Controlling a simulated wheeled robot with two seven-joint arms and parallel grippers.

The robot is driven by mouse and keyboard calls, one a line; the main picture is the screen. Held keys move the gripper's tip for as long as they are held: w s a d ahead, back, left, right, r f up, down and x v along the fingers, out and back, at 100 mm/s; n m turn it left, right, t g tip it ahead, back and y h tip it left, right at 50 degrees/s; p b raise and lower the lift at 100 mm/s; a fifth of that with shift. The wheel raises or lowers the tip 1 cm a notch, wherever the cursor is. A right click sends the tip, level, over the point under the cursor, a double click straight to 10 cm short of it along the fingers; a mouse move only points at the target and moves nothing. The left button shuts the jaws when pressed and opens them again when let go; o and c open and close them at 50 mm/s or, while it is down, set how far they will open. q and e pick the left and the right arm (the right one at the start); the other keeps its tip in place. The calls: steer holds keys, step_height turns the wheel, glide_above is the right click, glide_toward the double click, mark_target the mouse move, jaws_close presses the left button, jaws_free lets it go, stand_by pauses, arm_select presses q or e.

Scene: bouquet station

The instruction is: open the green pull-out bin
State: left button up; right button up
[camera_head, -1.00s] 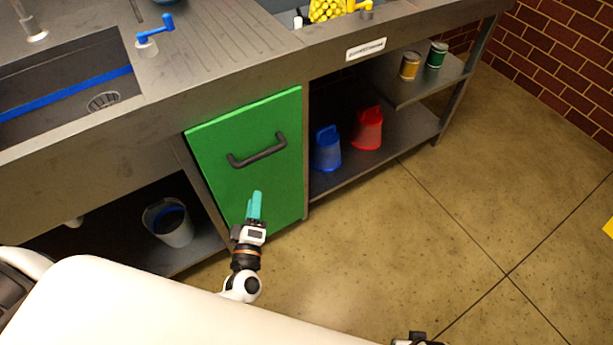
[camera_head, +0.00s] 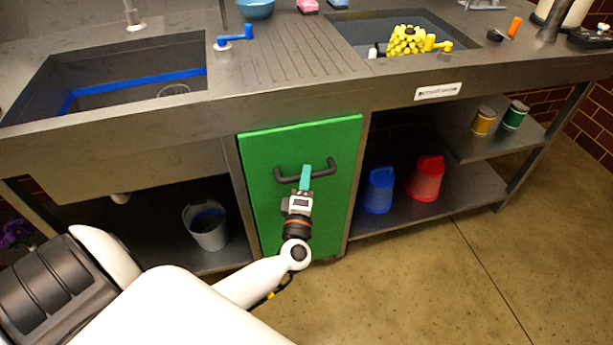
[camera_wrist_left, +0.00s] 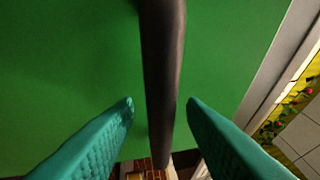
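The green pull-out bin (camera_head: 330,215) is a flat green front under the counter, flush with the frame as far as I can see. Its dark bar handle (camera_head: 327,166) runs across the upper part. My left gripper (camera_head: 305,178), with teal fingers, is at the handle, overlapping it left of its middle. In the left wrist view the handle (camera_wrist_left: 162,70) runs between the two open fingertips (camera_wrist_left: 160,103), with gaps on both sides. The green front (camera_wrist_left: 70,60) fills most of that view behind it. My right gripper is not in view.
The counter (camera_head: 300,100) overhangs the bin front. A grey bucket (camera_head: 207,232) stands on the lower shelf to the left. Blue (camera_head: 378,192) and red (camera_head: 426,180) containers stand to the right. The floor (camera_head: 410,290) in front is clear at right.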

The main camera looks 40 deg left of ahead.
arm_select(q)
steer(key=shift+w+a+r, duration=0.1)
steer(key=shift+w+a, duration=0.15)
steer(key=shift+w, duration=0.3)
jaws_close()
